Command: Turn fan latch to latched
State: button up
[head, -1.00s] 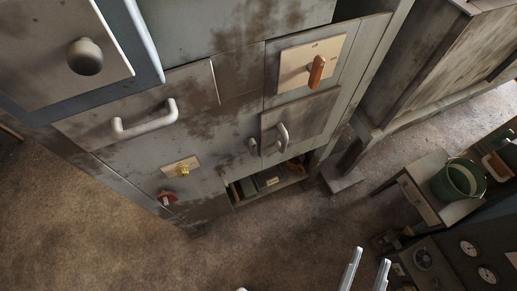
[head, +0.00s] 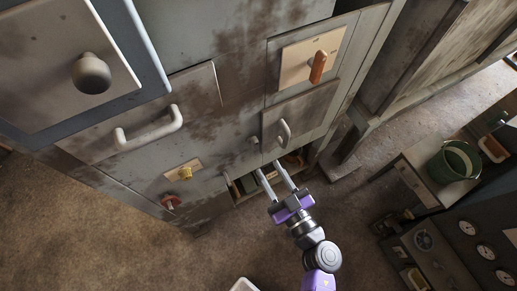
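My gripper (head: 270,168) has two long pale fingers on a purple mount. The fingers are parallel, apart and empty, so it is open. Its tips are in front of the cabinet, near the lower edge of a small grey door with a curved handle (head: 285,132). A small dark grey latch-like piece (head: 253,141) is just left of that door, above and left of the fingertips. Whether the fingertips touch anything cannot be told. No label is readable, so I cannot tell which fitting is the fan latch.
The cabinet also bears an orange lever (head: 318,66), a yellow knob (head: 185,173), a red knob (head: 171,202), a white drawer handle (head: 149,127) and a round grey knob (head: 91,73). An open compartment (head: 246,184) lies behind the fingers. A green bucket (head: 454,161) stands right.

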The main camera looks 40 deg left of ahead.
aim_at(257, 148)
jog(key=b+x, duration=0.1)
jog(key=x, duration=0.6)
jog(key=shift+w+a, duration=0.1)
jog(key=shift+a, duration=0.05)
grip_shut()
